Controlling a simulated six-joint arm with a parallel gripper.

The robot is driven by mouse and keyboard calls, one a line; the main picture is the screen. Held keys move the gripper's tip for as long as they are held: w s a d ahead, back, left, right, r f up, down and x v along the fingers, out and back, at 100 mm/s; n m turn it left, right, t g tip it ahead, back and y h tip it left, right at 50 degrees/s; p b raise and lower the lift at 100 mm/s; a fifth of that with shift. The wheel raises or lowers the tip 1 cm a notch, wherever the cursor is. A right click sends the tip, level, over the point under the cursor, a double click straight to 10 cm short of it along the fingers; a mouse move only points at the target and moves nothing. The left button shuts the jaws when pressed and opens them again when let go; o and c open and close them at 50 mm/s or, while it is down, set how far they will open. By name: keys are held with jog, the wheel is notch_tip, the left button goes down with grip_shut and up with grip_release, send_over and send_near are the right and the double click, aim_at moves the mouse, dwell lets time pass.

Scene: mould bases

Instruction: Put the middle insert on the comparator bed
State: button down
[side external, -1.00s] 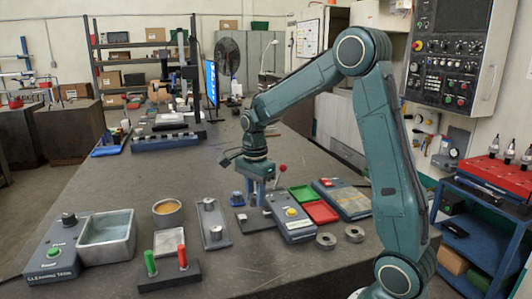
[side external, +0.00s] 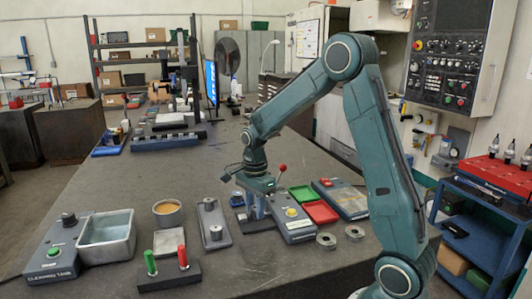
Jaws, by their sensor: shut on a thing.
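My gripper (side external: 257,216) points down over the dark comparator bed (side external: 262,226), just left of the grey box with a yellow button. It is shut on a small piece, taken to be the middle insert, which is mostly hidden between the fingers. I cannot tell whether the piece touches the bed. A grey plate (side external: 217,241) to the left carries a small metal cylinder at its far end (side external: 209,203) and another near its front (side external: 215,233). The middle of that plate is bare.
The yellow-button box (side external: 294,227) and a red-knobbed lever (side external: 283,168) stand close by my gripper. Red (side external: 320,212) and green (side external: 302,193) trays lie right. Two metal rings (side external: 326,241) lie in front. A grey basin (side external: 105,237) and a red-and-green peg stand (side external: 168,272) are left.

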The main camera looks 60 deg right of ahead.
jog(key=c, duration=1.1)
grip_release()
jog(key=shift+o, duration=0.2)
notch_tip(320, 180, up, 14)
jog(key=s+a+n+t, duration=0.2)
jog(key=s+a+n, duration=0.5)
jog(key=s+n, duration=0.2)
jog(key=s+a+n+t, duration=0.3)
jog(key=s+a+n, duration=0.4)
jog(key=s+n, duration=0.3)
jog(key=n, duration=0.2)
jog(key=shift+s+a+r+n+t, duration=0.15)
jog(key=shift+s+r+n+t, duration=0.15)
jog(key=shift+n, duration=0.1)
